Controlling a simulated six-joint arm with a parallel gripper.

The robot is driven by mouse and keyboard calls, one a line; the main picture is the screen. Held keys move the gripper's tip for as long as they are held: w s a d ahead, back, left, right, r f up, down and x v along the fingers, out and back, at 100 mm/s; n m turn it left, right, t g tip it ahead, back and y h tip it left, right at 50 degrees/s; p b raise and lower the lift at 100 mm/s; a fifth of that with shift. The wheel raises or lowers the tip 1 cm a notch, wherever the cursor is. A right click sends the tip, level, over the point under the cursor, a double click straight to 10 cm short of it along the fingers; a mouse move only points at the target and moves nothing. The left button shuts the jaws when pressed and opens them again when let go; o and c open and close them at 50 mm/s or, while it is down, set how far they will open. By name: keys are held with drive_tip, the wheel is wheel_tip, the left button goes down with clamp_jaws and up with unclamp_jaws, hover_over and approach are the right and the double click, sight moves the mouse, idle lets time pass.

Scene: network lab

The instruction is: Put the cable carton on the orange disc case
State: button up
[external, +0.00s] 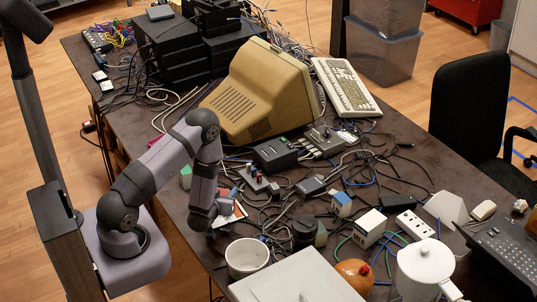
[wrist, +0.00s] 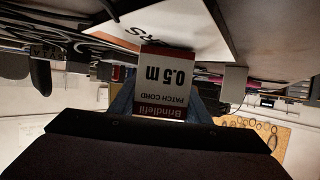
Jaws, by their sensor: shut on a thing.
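The cable carton (wrist: 168,78) is a small white box with a dark red band, lettered "Brindlefil PATCH CORD 0.5 m", upside down in the wrist view. My gripper (wrist: 160,98) is shut on it, with a blue finger at each side. In the external view my gripper (external: 222,212) is low over the near left part of the table, and the carton (external: 225,206) is partly hidden by it. A white sheet-like surface with dark letters and a thin orange edge (wrist: 158,32) lies beyond the carton in the wrist view. I cannot tell for sure whether it is the orange disc case.
A white mug (external: 247,258) and a pale flat lid (external: 295,278) stand near the front edge. Black boxes (external: 275,155), loose cables and a beige monitor (external: 262,90) crowd the area behind. An adapter (external: 310,187) lies to the right. Little table is clear.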

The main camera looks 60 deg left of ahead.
drive_tip(key=shift+f, duration=0.15)
drive_tip(key=o, duration=1.1)
drive_tip(key=shift+r, duration=0.25)
drive_tip(key=shift+s+d, duration=0.25)
drive_tip(key=shift+d, duration=0.05)
drive_tip(key=v, duration=0.5)
drive_tip(key=p+v, duration=0.1)
drive_tip(key=v, duration=0.2)
drive_tip(key=shift+r, duration=0.35)
drive_tip(key=shift+p+v, duration=1.25)
drive_tip(key=shift+v, duration=0.2)
drive_tip(key=shift+s+f, duration=0.1)
drive_tip(key=shift+f, duration=0.1)
